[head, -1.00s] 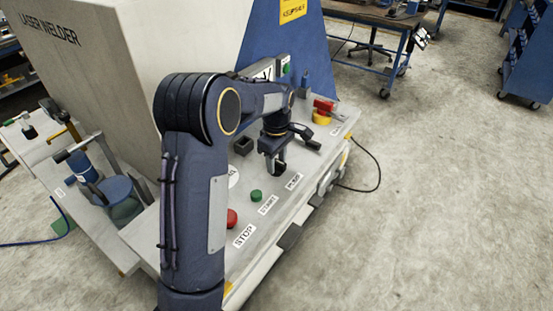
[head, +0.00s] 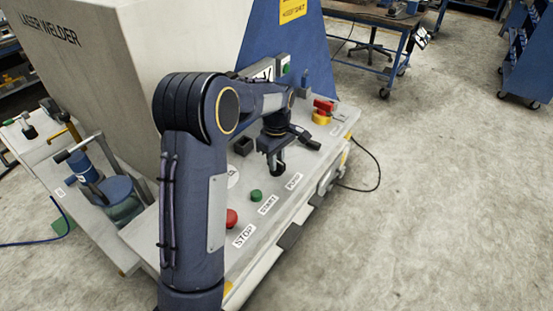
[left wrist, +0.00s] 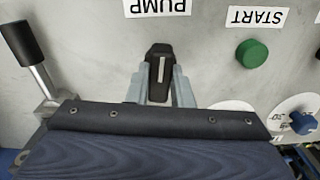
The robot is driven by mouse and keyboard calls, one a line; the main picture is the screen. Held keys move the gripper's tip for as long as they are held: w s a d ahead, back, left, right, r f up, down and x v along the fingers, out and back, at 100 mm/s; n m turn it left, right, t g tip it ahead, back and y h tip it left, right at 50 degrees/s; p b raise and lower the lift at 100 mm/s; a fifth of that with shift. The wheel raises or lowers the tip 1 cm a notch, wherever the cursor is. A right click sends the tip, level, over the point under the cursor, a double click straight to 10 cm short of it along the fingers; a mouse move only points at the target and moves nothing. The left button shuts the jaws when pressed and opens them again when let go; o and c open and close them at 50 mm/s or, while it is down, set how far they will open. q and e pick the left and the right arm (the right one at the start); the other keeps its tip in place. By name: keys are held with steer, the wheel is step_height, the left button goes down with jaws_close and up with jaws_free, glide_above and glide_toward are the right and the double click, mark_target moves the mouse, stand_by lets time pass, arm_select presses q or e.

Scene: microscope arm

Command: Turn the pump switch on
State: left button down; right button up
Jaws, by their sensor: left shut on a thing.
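The pump switch (left wrist: 159,68) is a black knob with a white line in the left wrist view, beside the PUMP label (left wrist: 158,7). Its white line points roughly toward the label. My left gripper (left wrist: 159,88) has its two grey fingers on either side of the knob, shut on it. In the head view my left gripper (head: 278,163) reaches down to the panel behind the PUMP label (head: 293,182), and the knob is mostly hidden there. My right gripper is not in view.
A green START button (head: 256,196) and a red STOP button (head: 231,218) stand along the panel, left of the gripper. A red and yellow switch (head: 322,112) is farther right. A black handle on a metal rod (left wrist: 24,46) stands close beside the gripper.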

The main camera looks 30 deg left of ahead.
arm_select(q)
steer(key=m, duration=0.8)
steer(key=shift+p, duration=0.35)
steer(key=m, duration=0.4)
steer(key=shift+m, duration=2.2)
steer(key=c, duration=1.3)
jaws_free()
